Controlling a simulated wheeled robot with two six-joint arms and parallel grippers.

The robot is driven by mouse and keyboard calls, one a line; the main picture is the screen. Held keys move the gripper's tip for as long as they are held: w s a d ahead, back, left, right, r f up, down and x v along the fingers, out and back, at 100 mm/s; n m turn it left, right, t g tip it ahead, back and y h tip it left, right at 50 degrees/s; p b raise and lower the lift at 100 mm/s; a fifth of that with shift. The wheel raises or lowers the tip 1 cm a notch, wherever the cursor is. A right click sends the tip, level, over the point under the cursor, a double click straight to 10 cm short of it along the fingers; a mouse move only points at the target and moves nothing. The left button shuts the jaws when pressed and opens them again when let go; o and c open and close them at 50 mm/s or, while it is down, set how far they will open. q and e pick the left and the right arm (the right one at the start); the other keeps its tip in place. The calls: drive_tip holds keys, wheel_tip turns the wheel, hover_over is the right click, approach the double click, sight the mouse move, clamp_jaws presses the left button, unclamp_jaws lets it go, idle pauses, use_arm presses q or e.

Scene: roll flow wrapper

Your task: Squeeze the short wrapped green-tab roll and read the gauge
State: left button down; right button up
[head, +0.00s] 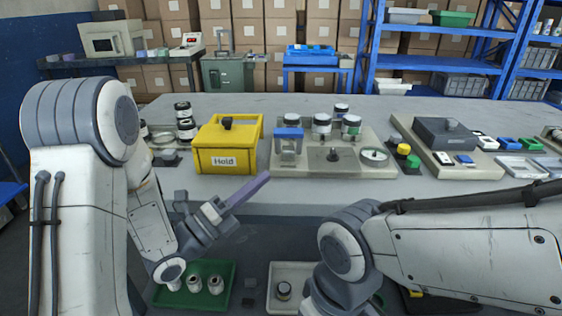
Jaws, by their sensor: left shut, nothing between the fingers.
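Several short dark-and-white rolls stand on and around a beige fixture (318,172) on the bench. One roll (351,127) at its right shows a bit of green; I cannot tell for sure that this is the green tab. A round pale dial (374,155), which looks like a gauge, lies at the fixture's front right; its reading is too small to make out. My left gripper (217,211) is shut and empty in front of the bench edge, apart from the rolls. A purple bar (249,190) shows at its fingertips. My right gripper is out of view.
Below are a green tray (222,270) with pale rolls and a white tray (290,272).

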sight(294, 136)
use_arm(q)
drive_tip(key=shift+w+d+r+b, duration=0.1)
drive_tip(key=shift+w+d+b, duration=0.4)
drive_tip(key=shift+b, duration=0.6)
drive_tip(key=p+x, duration=0.1)
drive_tip(key=x, duration=0.3)
drive_tip(key=shift+s+d+r+p, duration=0.1)
drive_tip(key=shift+d+r+p, duration=0.05)
drive_tip(key=shift+r+p, duration=0.25)
drive_tip(key=w, duration=0.1)
drive_tip(key=w+r, duration=0.1)
drive_tip(key=w, duration=0.1)
drive_tip(key=shift+w+d+r, duration=0.1)
drive_tip(key=shift+d+r, duration=0.05)
drive_tip(key=shift+r, duration=0.1)
drive_tip(key=shift+w+r, duration=0.2)
drive_tip(key=shift+w, duration=0.3)
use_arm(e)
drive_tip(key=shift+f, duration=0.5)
use_arm(q)
drive_tip(key=shift+r+p, duration=0.1)
drive_tip(key=shift+p, duration=0.35)
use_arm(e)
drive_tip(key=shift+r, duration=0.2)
